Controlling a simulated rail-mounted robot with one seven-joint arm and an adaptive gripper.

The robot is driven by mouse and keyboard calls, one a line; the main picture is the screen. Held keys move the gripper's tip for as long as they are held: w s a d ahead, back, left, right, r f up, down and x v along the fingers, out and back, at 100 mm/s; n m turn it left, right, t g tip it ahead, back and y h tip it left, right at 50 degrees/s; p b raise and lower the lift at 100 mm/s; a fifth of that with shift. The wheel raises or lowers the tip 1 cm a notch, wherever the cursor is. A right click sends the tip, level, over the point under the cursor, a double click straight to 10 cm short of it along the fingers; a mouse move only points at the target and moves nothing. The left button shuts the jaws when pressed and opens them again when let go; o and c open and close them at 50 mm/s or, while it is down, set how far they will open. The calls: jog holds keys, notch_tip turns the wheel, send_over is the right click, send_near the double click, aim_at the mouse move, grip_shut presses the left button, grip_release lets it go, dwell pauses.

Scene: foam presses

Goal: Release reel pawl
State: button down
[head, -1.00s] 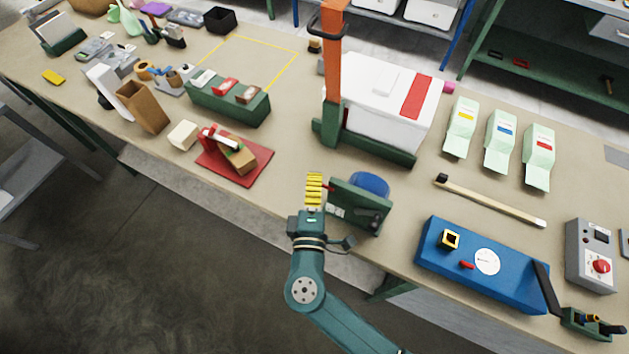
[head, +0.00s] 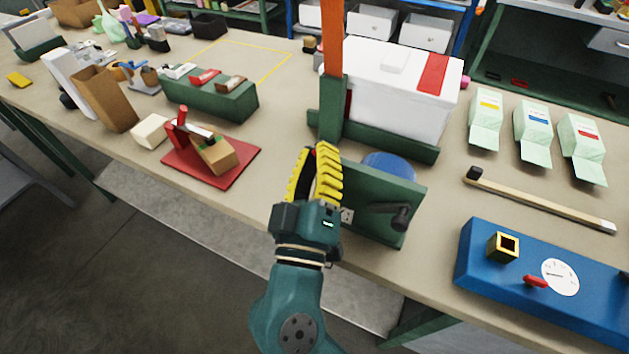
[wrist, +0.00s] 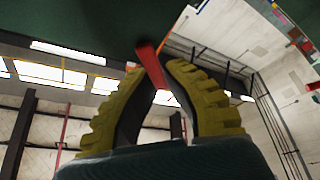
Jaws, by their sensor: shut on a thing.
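The reel stands at the front edge of the bench, with a green upright plate (head: 375,185), a blue drum (head: 390,163) behind it and a dark crank (head: 398,217) on its front. The pawl is a red bar (wrist: 150,64) running from the dark green plate in the wrist view down between the yellow fingers. My gripper (head: 318,160) is at the plate's left side, its ribbed yellow fingers closed on the red pawl. The fingers hide most of the pawl in the head view.
A white box (head: 395,85) on a green base with an orange post stands behind the reel. A red plate with a small press (head: 212,165) lies to the left. A blue panel with a dial (head: 530,285) is at the right. Bare bench separates them.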

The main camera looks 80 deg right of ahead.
jog(key=m+b, duration=0.1)
jog(key=m+g+b, duration=0.1)
jog(key=b, duration=0.1)
jog(key=shift+s+m+h, duration=0.25)
jog(key=shift+m+h, duration=0.05)
jog(key=shift+s+r+m+g+b, duration=0.1)
jog(key=shift+r+m+g+b, duration=0.1)
jog(key=shift+m+g+b, duration=0.4)
jog(key=shift+r, duration=0.15)
jog(key=c, duration=1.1)
grip_release()
jog(key=v, duration=1.2)
jog(key=shift+s, duration=0.15)
